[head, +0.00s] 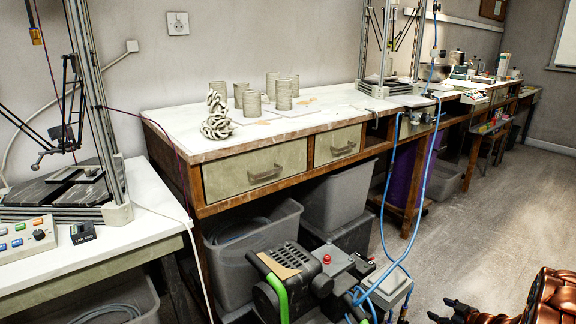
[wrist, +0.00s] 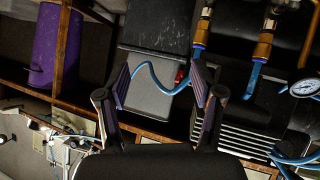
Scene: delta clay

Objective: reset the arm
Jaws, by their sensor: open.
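My gripper (wrist: 160,88) shows in the wrist view with its two fingers spread apart and nothing between them. In the head view, part of my gripper and copper-coloured arm (head: 540,300) shows at the lower right corner, low over the floor and clear of the workbench. The dark fingertips there point left. Behind the fingers in the wrist view are a grey box, a blue hose (wrist: 150,75) and dark ribbed equipment; I cannot tell how far away they are.
A workbench (head: 330,118) holds several grey clay cups (head: 252,103) and a twisted clay piece (head: 216,125). A compressor (head: 300,275) with blue hoses (head: 425,175) stands on the floor left of my arm. A purple cylinder (wrist: 55,45) shows in the wrist view. Open floor (head: 480,220) lies at the right.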

